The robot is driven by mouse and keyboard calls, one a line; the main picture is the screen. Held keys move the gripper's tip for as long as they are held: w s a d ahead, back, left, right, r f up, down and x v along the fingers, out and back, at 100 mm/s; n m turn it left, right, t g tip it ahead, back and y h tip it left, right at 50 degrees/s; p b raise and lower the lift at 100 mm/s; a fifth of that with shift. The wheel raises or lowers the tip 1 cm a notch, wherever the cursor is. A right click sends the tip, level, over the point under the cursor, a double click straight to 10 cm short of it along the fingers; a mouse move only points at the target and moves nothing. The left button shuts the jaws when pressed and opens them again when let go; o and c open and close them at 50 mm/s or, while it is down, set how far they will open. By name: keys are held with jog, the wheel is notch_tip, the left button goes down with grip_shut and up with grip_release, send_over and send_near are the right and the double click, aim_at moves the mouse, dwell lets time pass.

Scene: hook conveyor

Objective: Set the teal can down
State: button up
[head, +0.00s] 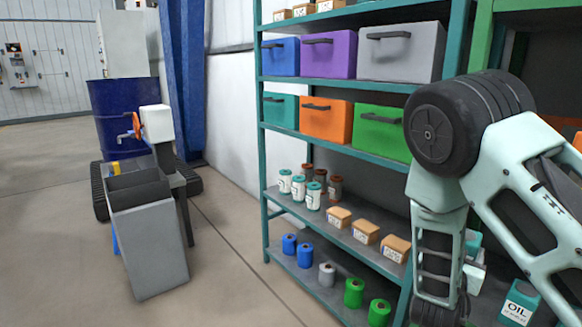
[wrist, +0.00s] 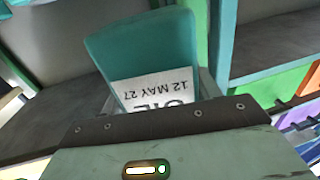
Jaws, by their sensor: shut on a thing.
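The teal can (wrist: 140,58) fills the upper middle of the wrist view, with a white label reading "OIL" and "12 MAY 27" upside down. My gripper (wrist: 155,100) is shut on it, and the gripper body hides the can's near part. In the head view a small teal piece of the can (head: 473,241) shows beside my gripper (head: 474,270), mostly hidden by my arm. Another teal can (head: 518,302) labelled "OIL" stands low at the bottom right, apart from my gripper.
A teal-framed shelf rack (head: 262,150) holds coloured bins, jars, small boxes and spools. A green-framed rack (head: 481,40) stands right of it, partly behind my arm. A grey bin (head: 148,250) and blue drum (head: 108,105) stand left. Floor between is clear.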

jog(key=w+a+f+n+t+y, duration=0.1)
jog(key=w+a+n+t+y, duration=0.3)
jog(key=n+y, duration=0.4)
jog(key=w+a+y, duration=0.1)
jog(key=a+y, duration=0.1)
jog(key=y, duration=0.1)
jog(key=shift+y, duration=0.4)
jog(key=s+a+f+h+p, duration=0.2)
jog(key=s+a+f+p, duration=0.1)
jog(key=s+f+p, duration=0.55)
jog(key=s+d+r+y+p, duration=0.2)
jog(key=s+r+p, duration=0.5)
jog(key=r+p, duration=0.5)
jog(key=shift+d, duration=0.35)
